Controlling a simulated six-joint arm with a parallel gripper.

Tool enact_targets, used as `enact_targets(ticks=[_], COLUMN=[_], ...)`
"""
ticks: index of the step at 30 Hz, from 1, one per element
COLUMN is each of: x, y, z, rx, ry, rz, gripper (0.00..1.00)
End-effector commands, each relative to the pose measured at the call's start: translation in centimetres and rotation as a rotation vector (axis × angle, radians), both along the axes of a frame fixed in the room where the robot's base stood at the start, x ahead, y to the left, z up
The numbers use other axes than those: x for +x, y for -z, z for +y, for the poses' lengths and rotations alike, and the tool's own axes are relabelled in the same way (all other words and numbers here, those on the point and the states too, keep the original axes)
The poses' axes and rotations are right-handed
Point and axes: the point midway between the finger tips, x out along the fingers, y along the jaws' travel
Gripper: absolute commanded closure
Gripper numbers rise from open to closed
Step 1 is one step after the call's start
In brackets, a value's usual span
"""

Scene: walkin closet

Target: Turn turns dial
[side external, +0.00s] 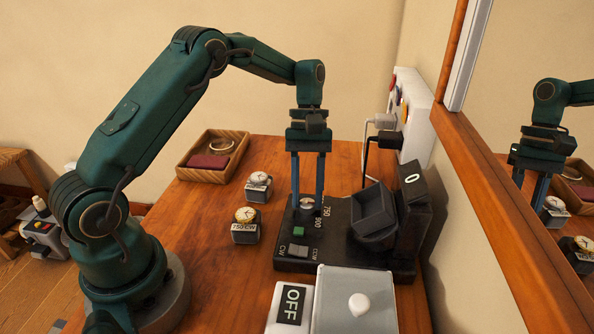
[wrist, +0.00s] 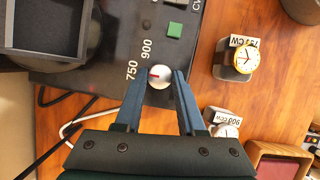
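The turns dial (wrist: 159,77) is a small round silver knob with a red mark, on the black panel of a watch winder (side external: 335,232). The numbers 750 and 900 are printed beside it. In the wrist view the red mark points left, toward the side of the numbers. My gripper (side external: 307,203) points straight down over the dial. Its two blue fingers, also in the wrist view (wrist: 161,74), stand apart on either side of the knob. A narrow gap seems to show beside the knob; I cannot see clear contact.
A green button (side external: 301,231) and a grey CW/CCW rocker (side external: 299,251) sit close to the dial. An open winder cup (side external: 374,212) is at the right. Two watches on stands (side external: 245,225) are at the left. A box labelled OFF (side external: 290,305) is in front.

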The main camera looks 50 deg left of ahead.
Motion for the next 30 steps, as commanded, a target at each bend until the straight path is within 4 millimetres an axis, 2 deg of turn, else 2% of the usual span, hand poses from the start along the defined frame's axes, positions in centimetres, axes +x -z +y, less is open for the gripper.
enact_targets(ticks=[11,30], x=[0.05,0.3], y=[0.01,-0.03], z=[-0.06,-0.38], rx=[0.0,0.001], ry=[0.064,0.558], rz=[0.001,0.001], gripper=[1.0,1.0])
